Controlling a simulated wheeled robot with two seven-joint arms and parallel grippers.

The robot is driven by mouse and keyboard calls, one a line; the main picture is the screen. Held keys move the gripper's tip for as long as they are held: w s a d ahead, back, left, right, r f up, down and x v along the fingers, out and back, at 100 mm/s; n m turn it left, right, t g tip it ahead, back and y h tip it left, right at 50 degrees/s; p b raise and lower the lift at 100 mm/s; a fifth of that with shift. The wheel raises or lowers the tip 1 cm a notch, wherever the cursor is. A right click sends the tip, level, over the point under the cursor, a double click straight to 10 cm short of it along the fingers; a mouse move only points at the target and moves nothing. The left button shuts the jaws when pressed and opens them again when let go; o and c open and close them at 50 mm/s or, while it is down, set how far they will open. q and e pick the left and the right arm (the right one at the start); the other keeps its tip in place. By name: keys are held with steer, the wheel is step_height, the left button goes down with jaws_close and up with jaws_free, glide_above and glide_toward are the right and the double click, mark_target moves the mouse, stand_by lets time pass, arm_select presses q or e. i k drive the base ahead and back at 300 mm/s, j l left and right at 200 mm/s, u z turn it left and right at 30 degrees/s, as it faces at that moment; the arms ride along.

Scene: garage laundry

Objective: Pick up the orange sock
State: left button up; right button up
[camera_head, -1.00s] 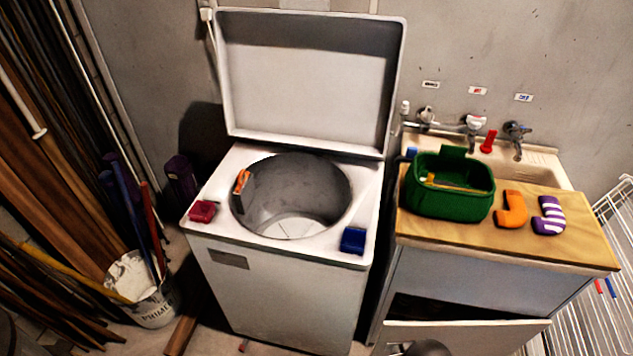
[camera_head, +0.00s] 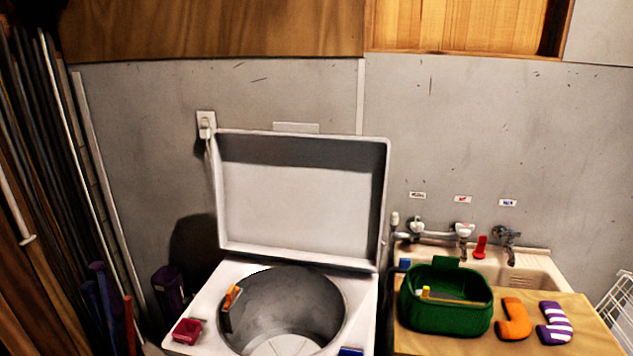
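The orange sock (camera_head: 514,320) lies flat on the wooden board (camera_head: 420,343) at the right. It sits between the green basket (camera_head: 446,311) on its left and a purple-and-white striped sock (camera_head: 554,323) on its right, apart from both. The whole sock shows, with nothing over it. Neither of my grippers is in view.
Left of the board stands a white top-loading washer (camera_head: 365,310) with its lid (camera_head: 300,198) up and its drum (camera_head: 285,305) open. A red box (camera_head: 187,331) sits on its left rim. Behind the board is a sink (camera_head: 530,277) with taps (camera_head: 506,236).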

mark_target(520, 327)
steer(key=j+z, duration=0.1)
steer(key=z, duration=1.2)
steer(key=i+j, duration=0.05)
